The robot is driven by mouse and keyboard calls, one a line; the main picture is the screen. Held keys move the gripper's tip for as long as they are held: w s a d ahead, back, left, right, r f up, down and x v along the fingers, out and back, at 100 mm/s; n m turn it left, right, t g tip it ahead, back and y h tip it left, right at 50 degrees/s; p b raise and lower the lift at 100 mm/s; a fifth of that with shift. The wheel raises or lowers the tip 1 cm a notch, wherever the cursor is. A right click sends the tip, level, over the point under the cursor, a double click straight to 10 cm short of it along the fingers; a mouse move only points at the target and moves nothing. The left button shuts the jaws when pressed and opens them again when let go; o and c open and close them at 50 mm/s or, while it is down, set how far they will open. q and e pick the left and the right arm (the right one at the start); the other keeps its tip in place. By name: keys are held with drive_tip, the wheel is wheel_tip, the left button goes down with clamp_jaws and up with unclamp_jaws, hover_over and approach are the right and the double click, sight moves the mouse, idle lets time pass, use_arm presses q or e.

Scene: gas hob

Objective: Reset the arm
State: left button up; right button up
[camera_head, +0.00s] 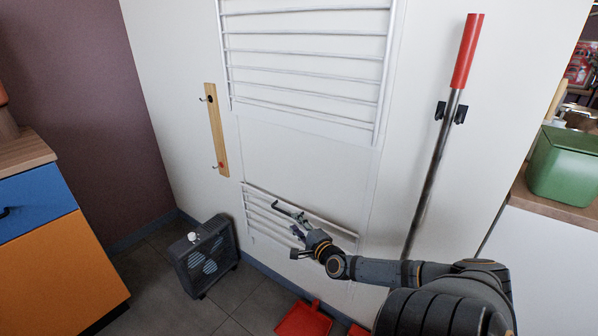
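My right arm (400,272) comes in from the lower right and reaches left across the picture. My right gripper (287,230) is at its end, in front of the lower bars of a white rack on the wall. Its dark fingers are spread apart, one above and one below, and I see nothing held between them. Whether it touches the rack I cannot tell. My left arm and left gripper are not in view. No gas hob shows.
A white wall rack (305,50) is at the back. A red-handled pole (435,165) stands behind my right arm. A dark box fan (207,258) and a red dustpan (303,318) are on the floor. A blue-and-orange cabinet (55,260) is left; a green bin (565,165) is right.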

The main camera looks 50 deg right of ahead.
drive_tip(key=shift+s+a, duration=0.25)
drive_tip(key=shift+s, duration=0.3)
